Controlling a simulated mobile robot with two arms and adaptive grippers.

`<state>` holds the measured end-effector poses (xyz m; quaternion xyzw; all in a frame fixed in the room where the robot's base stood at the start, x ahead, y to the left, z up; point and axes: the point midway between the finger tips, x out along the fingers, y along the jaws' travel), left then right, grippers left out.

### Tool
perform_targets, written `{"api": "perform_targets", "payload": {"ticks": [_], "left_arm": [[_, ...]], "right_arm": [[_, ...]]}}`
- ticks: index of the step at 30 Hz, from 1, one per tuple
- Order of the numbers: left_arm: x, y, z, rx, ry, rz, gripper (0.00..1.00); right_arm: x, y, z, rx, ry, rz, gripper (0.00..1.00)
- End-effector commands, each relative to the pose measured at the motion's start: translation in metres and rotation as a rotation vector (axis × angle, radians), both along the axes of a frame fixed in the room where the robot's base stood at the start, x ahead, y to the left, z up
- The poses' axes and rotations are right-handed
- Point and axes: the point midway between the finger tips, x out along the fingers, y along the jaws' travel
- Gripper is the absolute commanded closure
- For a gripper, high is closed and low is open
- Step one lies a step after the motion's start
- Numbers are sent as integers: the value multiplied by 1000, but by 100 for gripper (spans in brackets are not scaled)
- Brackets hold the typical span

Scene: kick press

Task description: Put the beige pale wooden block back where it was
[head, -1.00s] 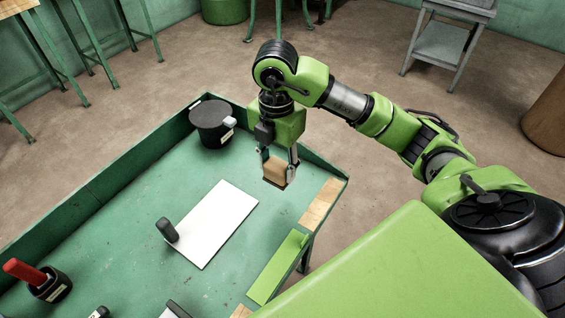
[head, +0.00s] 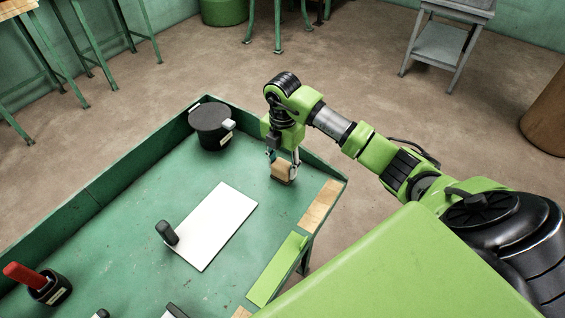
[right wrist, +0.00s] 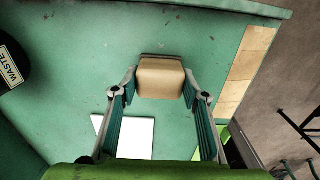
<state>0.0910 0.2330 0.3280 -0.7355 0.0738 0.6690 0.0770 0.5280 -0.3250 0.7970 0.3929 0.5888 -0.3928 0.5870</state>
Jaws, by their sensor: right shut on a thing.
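The beige pale wooden block (head: 281,172) is between the fingers of my right gripper (head: 283,165), near the far right corner of the green table (head: 150,180). In the right wrist view the block (right wrist: 160,78) sits between the two fingertips of the gripper (right wrist: 161,86), which is shut on it. A dark edge shows along one side of the block. The block is at or a little above the table top; I cannot tell whether it touches. My left gripper is not in view.
A black waste bin (head: 210,125) stands in the far corner. A white board (head: 216,225) lies mid-table, with a dark upright piece (head: 167,232) at its left edge. A wooden strip (head: 320,205) and a green strip (head: 277,268) line the right edge. A red-handled tool (head: 25,275) stands at left.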

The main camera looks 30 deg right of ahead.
Motion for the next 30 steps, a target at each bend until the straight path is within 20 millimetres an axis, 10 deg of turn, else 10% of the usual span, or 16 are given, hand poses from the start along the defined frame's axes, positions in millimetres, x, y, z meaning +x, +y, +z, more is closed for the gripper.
{"api": "perform_targets", "payload": {"ticks": [9,10,12,24,30], "left_arm": [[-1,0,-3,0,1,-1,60],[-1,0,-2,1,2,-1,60],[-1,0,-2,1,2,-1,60],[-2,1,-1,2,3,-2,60],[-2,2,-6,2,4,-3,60]], "right_arm": [[1,0,-3,0,-2,0,79],[1,0,-2,0,-3,0,51],[1,0,-2,0,-2,0,42],[1,0,4,0,-4,0,42],[3,-1,38,-2,-9,1,42]]}}
